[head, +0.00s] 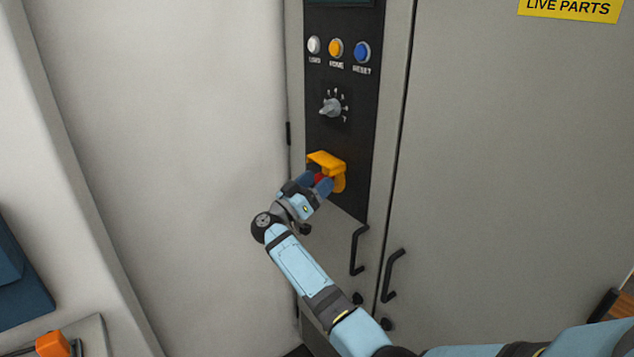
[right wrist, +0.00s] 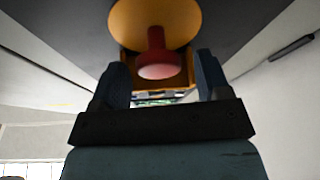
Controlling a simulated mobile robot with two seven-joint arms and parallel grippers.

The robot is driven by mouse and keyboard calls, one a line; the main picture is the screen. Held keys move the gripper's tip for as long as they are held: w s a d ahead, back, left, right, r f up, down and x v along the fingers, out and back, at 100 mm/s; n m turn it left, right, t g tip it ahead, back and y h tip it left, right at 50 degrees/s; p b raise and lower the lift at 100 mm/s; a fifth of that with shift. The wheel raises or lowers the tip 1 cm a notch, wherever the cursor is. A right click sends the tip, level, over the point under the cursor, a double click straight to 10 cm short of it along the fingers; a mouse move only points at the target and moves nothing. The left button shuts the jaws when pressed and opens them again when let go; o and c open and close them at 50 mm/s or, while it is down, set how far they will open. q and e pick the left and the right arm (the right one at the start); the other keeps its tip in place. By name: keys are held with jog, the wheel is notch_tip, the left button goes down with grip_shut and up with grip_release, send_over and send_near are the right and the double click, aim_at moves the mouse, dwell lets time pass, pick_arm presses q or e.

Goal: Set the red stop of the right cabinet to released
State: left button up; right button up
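The red stop (head: 319,178) sits on the dark control panel of the right cabinet, under a yellow guard (head: 327,161). In the right wrist view the red stop (right wrist: 158,58) is a mushroom-shaped knob on a round yellow plate (right wrist: 155,22). My right gripper (head: 316,186) is at the stop. In the right wrist view its two blue fingers stand apart, one on each side of the knob, with gaps visible between fingers and knob. The fingers partly hide the stop in the head view. My left gripper is not in view.
Above the stop are a rotary selector (head: 331,107) and white (head: 314,45), amber (head: 336,48) and blue (head: 362,52) buttons. Black door handles (head: 393,275) stick out lower right. A pale wall is left of the cabinet. An orange object (head: 52,344) is at lower left.

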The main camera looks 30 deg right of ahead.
jog(key=b+v, duration=0.1)
jog(key=v, duration=1.2)
jog(key=shift+a, duration=0.35)
jog(key=shift+s+f, duration=0.1)
